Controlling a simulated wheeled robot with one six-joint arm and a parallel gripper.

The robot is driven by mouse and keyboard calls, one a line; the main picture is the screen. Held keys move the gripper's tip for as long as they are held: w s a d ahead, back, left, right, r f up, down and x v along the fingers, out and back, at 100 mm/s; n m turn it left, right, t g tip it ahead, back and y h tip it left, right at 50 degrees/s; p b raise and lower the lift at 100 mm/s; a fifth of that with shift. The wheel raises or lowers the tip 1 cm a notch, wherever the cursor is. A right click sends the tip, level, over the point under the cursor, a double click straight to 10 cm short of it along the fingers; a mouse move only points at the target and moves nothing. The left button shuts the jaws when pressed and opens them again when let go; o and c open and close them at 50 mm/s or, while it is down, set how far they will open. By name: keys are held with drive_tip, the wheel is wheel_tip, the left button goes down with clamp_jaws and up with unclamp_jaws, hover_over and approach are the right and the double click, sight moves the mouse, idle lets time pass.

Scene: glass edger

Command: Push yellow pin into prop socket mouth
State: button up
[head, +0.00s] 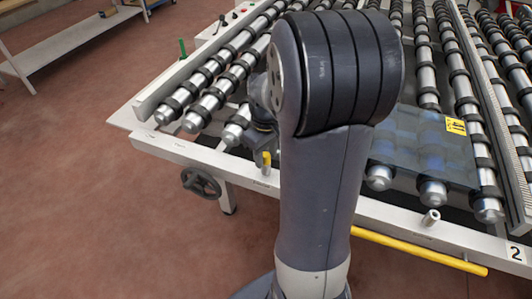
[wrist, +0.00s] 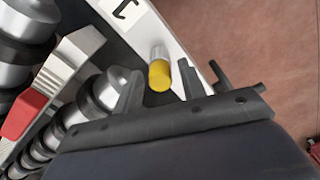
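The yellow pin (wrist: 159,75) shows in the wrist view as a round yellow end with a silver-grey cylinder behind it, against the white frame rail. I cannot tell whether the silver part is the socket or part of the pin. My gripper (wrist: 160,88) is open, with one dark finger on each side of the yellow end and a gap visible on both sides. In the head view a small yellow piece (head: 266,159) shows at the front rail, just left of my arm. My arm hides most of my gripper there.
A roller table fills the back, with a dark glass sheet (head: 425,145) on its right. A yellow bar (head: 420,251) runs along its front, below a silver stub (head: 431,217). A handwheel (head: 201,183) hangs at left. In the wrist view a red block (wrist: 22,115) lies left.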

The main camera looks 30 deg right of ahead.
drive_tip(key=shift+o, duration=0.7)
drive_tip(key=shift+r, duration=0.1)
wheel_tip(320, 180, up, 11)
drive_tip(key=shift+f, duration=0.3)
wheel_tip(320, 180, down, 10)
drive_tip(key=shift+f, duration=0.25)
drive_tip(key=shift+r+p, duration=0.4)
drive_tip(key=shift+r, duration=0.1)
